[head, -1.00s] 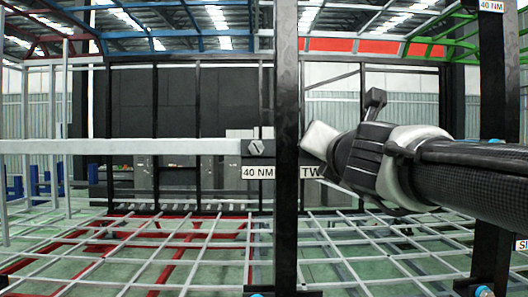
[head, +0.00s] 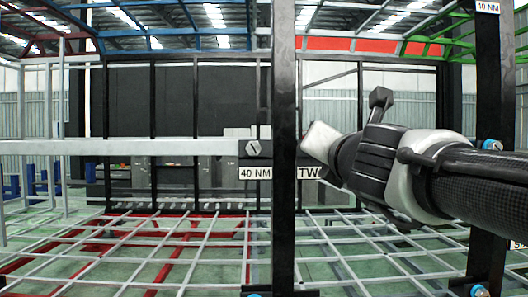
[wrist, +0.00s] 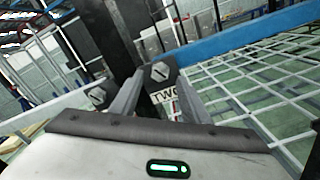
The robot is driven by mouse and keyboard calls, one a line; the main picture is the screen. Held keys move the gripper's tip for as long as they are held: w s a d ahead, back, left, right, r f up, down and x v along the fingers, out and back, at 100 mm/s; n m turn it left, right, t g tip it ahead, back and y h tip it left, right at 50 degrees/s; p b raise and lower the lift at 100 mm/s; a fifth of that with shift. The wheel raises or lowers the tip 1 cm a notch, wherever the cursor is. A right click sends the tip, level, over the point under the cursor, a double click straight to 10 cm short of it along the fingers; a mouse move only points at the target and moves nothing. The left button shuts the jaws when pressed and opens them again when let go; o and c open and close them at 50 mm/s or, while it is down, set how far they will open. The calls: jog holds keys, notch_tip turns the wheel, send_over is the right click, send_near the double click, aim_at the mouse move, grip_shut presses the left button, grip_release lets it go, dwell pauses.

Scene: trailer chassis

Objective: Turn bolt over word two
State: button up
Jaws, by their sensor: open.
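My gripper (wrist: 161,82) is open, one pale finger on each side of this bolt. I cannot tell whether the fingers touch it. In the head view, the label shows only as TW (head: 309,173); my gripper (head: 318,138) covers its end and hides the bolt above it.
A second slotted bolt (head: 253,149) sits left of the dark post (head: 285,80), above a 40 NM label (head: 256,173). A pale horizontal beam (head: 120,147) runs left from it. Another dark post (head: 490,90) stands right, behind my arm.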

jog(key=s+p, duration=0.5)
jog(key=s, duration=1)
jog(key=shift+s, duration=0.15)
